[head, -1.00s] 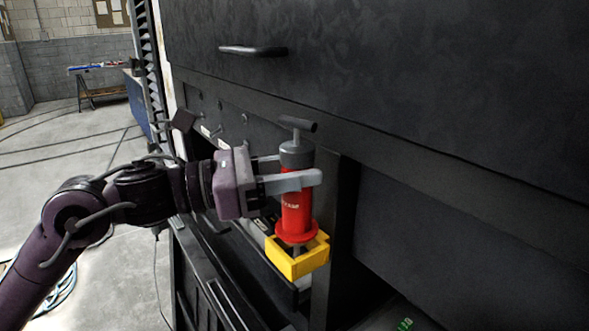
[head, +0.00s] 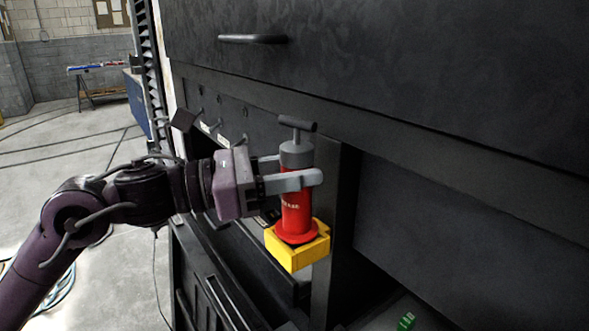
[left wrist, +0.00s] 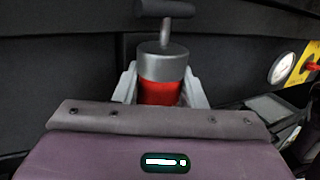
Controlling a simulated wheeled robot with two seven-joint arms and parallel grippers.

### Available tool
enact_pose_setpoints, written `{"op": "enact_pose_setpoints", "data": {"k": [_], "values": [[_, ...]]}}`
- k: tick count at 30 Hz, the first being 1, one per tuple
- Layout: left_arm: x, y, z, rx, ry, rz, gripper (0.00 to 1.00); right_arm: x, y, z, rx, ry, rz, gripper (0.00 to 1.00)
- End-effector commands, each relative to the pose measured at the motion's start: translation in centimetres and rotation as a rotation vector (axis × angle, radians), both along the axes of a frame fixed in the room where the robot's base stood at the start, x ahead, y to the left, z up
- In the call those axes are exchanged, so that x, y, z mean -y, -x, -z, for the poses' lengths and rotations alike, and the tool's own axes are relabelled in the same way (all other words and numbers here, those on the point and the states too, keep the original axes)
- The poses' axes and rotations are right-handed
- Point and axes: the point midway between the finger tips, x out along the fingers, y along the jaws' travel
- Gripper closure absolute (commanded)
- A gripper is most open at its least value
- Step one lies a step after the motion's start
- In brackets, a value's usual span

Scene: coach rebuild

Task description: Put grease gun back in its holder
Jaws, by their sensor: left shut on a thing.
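The grease gun (head: 297,213) is a red cylinder with a grey cap and a dark T-handle on top. It stands upright at the yellow holder (head: 297,257), its red flange down at the holder's top; its lower tip is hidden. My left gripper (head: 305,180) is shut around the gun's upper body, just under the grey cap. In the left wrist view the grease gun (left wrist: 160,92) sits between the two grey fingers. My right gripper is not in view.
The holder is fixed beside a dark upright post (head: 337,215). A large black panel with a bar handle (head: 252,38) overhangs above. A gauge (left wrist: 283,63) and a yellow plate show at right in the left wrist view. Open floor (head: 75,155) lies to the left.

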Motion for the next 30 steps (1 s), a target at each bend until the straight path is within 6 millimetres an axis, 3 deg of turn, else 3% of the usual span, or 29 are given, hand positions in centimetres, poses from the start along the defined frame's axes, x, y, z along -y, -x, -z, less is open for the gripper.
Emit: {"op": "enact_pose_setpoints", "data": {"k": [8, 9, 14, 23, 30], "values": [[0.0, 0.0, -0.1, 0.004, 0.003, 0.0, 0.94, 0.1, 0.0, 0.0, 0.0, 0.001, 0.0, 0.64], [0.0, 0.0, -0.1, 0.004, 0.003, 0.0, 0.58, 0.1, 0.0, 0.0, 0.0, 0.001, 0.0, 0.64], [0.0, 0.0, -0.1, 0.002, 0.001, 0.0, 0.38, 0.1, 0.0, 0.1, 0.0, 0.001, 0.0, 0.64], [-0.2, 0.0, 0.3, -0.001, -0.002, -0.001, 0.38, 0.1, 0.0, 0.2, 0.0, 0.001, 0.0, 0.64], [-3.6, 0.7, 0.8, -0.001, -0.002, -0.005, 0.38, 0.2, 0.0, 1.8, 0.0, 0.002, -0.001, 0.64]]}}
